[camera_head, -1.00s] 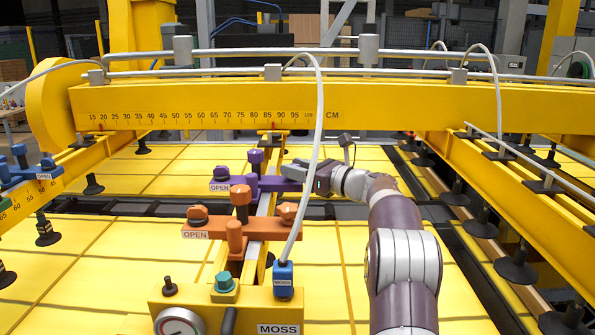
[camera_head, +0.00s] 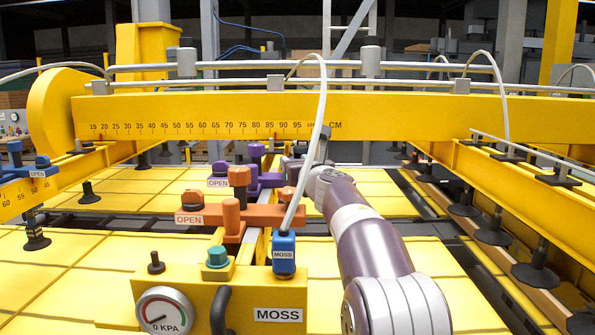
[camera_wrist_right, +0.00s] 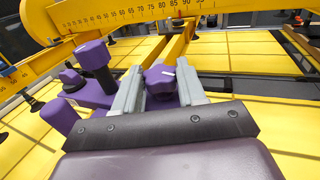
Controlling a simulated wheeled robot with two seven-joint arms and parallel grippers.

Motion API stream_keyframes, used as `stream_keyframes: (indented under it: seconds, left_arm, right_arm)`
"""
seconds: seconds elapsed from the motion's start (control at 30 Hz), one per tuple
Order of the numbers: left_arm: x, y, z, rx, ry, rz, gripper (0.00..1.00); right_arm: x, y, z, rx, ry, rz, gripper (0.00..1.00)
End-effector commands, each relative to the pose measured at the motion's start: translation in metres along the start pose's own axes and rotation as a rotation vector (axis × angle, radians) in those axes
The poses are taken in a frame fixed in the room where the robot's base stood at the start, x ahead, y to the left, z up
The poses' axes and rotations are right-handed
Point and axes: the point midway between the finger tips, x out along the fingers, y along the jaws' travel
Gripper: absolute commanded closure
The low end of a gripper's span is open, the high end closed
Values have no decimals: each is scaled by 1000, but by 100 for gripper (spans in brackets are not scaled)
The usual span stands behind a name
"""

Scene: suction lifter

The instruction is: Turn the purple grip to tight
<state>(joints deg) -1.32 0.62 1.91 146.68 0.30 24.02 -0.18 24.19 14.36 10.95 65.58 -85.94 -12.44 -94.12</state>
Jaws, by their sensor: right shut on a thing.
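The purple clamp (camera_head: 268,181) sits on the yellow rail behind the orange one, with an upright purple post (camera_head: 256,150) and an OPEN label (camera_head: 218,182) at its left. In the right wrist view the purple lobed grip (camera_wrist_right: 160,79), with a small white mark, lies between the two grey fingers of my right gripper (camera_wrist_right: 160,88). The gripper is shut on this grip. The purple post (camera_wrist_right: 96,60) stands to its left there. In the head view the held grip is hidden behind the orange parts and my right wrist. My left gripper is not in view.
An orange clamp (camera_head: 265,216) labelled OPEN stands in front of the purple one. A yellow beam with a CM scale (camera_head: 385,118) crosses behind.

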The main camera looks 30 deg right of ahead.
Motion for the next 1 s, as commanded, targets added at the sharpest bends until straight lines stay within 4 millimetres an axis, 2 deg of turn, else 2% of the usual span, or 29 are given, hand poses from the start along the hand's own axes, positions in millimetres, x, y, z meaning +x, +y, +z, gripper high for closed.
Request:
stream_keyframes:
  seconds: [0.63,0.67,0.7,0.73,1.0]
  left_arm:
    - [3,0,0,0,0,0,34]
    - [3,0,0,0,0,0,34]
    - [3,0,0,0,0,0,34]
    - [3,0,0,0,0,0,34]
    - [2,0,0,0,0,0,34]
  right_arm:
    - [0,1,0,0,0,-53,90]
    - [0,1,0,0,0,-53,53]
    - [0,1,0,0,0,-53,40]
    - [0,1,0,0,0,-53,34]
    - [0,1,1,0,0,-52,34]
